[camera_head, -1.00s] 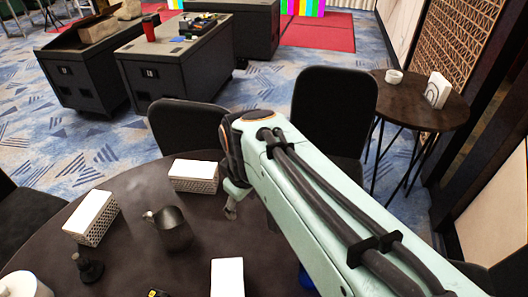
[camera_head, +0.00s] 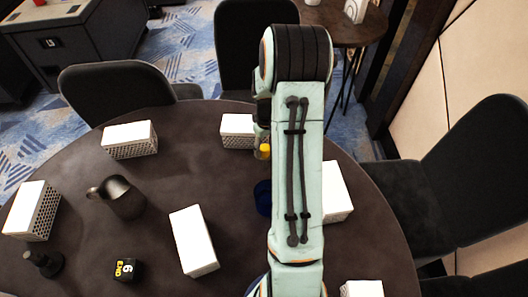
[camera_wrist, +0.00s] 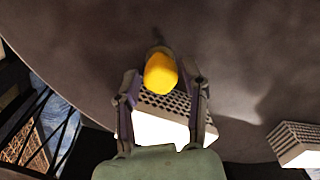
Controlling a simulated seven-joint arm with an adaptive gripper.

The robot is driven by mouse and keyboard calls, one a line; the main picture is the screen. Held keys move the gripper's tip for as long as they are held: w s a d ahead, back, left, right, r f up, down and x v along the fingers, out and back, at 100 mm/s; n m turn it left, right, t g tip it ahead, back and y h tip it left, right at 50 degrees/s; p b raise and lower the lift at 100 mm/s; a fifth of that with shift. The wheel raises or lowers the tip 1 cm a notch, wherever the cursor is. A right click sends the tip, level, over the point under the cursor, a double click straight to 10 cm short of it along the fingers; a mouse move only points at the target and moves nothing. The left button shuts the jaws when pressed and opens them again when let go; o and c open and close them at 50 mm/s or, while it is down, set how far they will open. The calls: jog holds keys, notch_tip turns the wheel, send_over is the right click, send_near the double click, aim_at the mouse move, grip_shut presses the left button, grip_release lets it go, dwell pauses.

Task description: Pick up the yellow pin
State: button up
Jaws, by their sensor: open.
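The yellow pin (camera_head: 263,151) shows as a small yellow tip on the dark round table (camera_head: 150,185), close to my arm in the head view. In the wrist view the yellow pin (camera_wrist: 160,72) has a rounded yellow end and a darker part behind it. My gripper (camera_wrist: 163,90) is open, with one finger on each side of the picture's middle. The yellow end appears between and slightly beyond the fingertips; I cannot tell the exact depth gap. In the head view my arm hides most of the gripper.
A white-topped patterned box (camera_head: 237,130) stands beside the pin; it also lies below the fingers in the wrist view (camera_wrist: 160,128). Other boxes (camera_head: 130,139), a dark pitcher (camera_head: 122,197), a black cube (camera_head: 126,269) and a dark blue object (camera_head: 263,197) are on the table. Chairs surround it.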

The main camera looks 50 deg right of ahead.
notch_tip(320, 180, down, 6)
jog(key=shift+r, duration=0.1)
grip_shut()
dwell(0.4)
